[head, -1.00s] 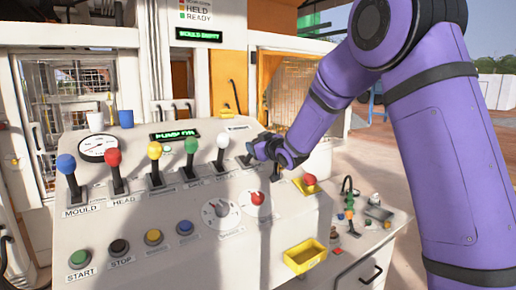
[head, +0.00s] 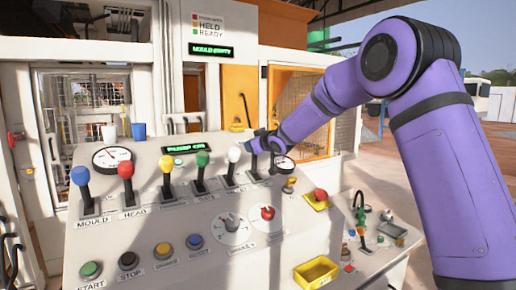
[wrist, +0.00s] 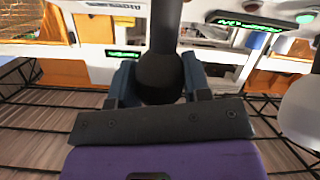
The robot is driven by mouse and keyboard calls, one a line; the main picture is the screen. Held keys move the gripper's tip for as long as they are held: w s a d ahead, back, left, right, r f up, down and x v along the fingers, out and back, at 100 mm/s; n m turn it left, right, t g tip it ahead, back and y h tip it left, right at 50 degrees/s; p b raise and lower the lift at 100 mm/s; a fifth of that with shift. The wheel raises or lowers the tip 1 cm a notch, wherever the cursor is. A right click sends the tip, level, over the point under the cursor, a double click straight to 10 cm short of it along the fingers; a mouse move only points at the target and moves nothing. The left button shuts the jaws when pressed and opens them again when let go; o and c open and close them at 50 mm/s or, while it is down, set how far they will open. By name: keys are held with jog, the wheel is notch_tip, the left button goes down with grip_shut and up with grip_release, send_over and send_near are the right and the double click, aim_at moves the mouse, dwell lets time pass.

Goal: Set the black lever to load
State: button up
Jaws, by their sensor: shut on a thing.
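The black lever (head: 254,163) stands on the sloping control panel, just right of the lever with the white knob (head: 234,154). My gripper (head: 258,146) is at its top and hides most of the knob in the head view. In the wrist view the round black knob (wrist: 160,80) sits between the two blue fingers of my gripper (wrist: 158,88), which are shut on it. The lever's shaft runs up from the knob in that view. The label by the lever's base is too small to read.
Levers with blue (head: 80,176), red (head: 126,170), yellow (head: 167,163) and green (head: 202,158) knobs stand to the left. The white knob (wrist: 302,110) is close beside my gripper in the wrist view. A red button (head: 320,194) and yellow tray (head: 316,272) are at the right.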

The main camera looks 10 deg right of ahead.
jog(key=shift+w+a, duration=0.1)
jog(key=shift+w, duration=0.25)
dwell(0.3)
jog(key=o, duration=1.3)
jog(key=shift+w, duration=0.1)
jog(key=v, duration=1)
jog(key=shift+s, duration=0.4)
